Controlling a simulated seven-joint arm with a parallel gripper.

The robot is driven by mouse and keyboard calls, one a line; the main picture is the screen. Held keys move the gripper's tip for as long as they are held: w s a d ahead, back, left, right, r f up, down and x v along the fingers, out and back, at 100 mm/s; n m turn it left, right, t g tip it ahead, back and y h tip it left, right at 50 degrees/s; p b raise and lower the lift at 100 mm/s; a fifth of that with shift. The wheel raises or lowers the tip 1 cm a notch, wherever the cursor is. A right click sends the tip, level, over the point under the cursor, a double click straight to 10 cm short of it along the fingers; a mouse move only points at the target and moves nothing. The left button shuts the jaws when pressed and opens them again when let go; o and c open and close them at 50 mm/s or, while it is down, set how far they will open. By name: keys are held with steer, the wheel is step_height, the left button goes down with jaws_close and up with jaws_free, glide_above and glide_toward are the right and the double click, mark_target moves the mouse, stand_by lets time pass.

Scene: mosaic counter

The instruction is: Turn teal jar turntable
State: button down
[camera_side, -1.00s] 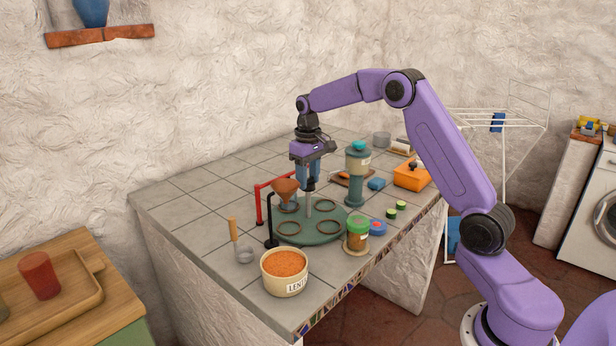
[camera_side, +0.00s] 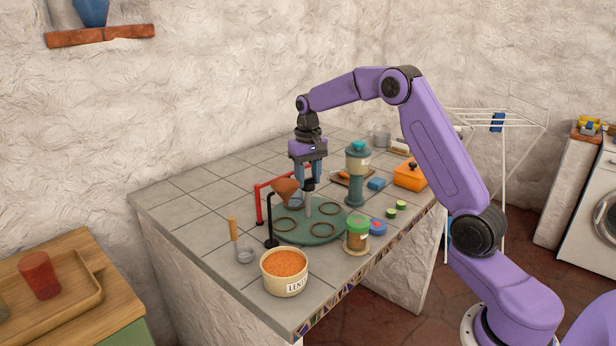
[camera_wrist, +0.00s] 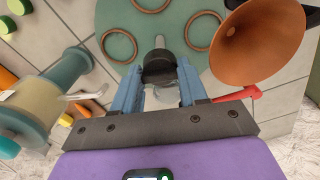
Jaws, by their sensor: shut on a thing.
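The teal turntable (camera_side: 304,239) is a round disc on the counter with a pale centre post (camera_side: 308,205) and several brown rings on top. My gripper (camera_side: 308,182) is above its middle, shut on the black knob (camera_wrist: 158,68) at the top of the post. In the wrist view my gripper (camera_wrist: 158,92) has one blue finger on each side of the knob. A clear glass jar (camera_side: 293,202) stands on the turntable's back left, near the brown funnel (camera_side: 285,187). The jar is partly hidden by the funnel and my gripper.
The funnel's black stand (camera_side: 269,225) and a red rail (camera_side: 258,206) are close on the left. A lentil bowl (camera_side: 284,283) stands in front. A green-lidded jar (camera_side: 357,234) and a tall teal-topped dispenser (camera_side: 356,185) flank the right side. The counter's back left is clear.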

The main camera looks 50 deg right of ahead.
steer(key=shift+r+m, duration=0.1)
steer(key=shift+m, duration=7.2)
steer(key=c, duration=0.9)
jaws_free()
step_height(320, 180, up, 17)
steer(key=shift+r, duration=0.2)
